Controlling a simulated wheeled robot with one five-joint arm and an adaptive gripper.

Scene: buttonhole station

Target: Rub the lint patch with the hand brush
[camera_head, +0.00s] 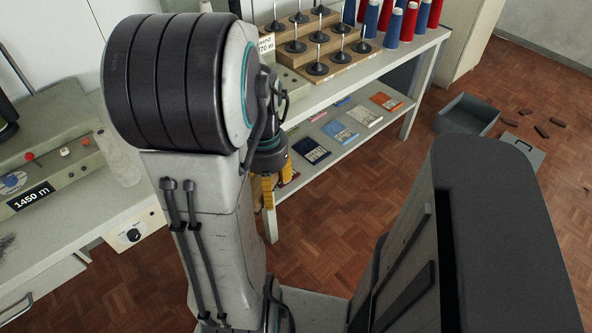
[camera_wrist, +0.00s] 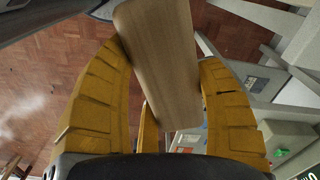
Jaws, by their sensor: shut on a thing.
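The hand brush (camera_wrist: 160,70) shows in the wrist view as a pale wooden block with rounded ends. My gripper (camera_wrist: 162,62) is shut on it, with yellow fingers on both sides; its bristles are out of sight. In the head view my gripper (camera_head: 267,190) hangs beside the shelf unit, mostly hidden behind my arm, and the brush is not visible there. A pale, fuzzy patch (camera_wrist: 28,108) lies on the parquet at the left of the wrist view, apart from the brush. I cannot tell for certain whether it is the lint patch.
A shelf unit (camera_head: 345,143) holds spools and booklets behind my gripper. A workbench (camera_head: 90,222) with a machine stands at the left. A grey open box (camera_head: 467,115), its lid and several dark pieces lie on the floor at right. Parquet between is clear.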

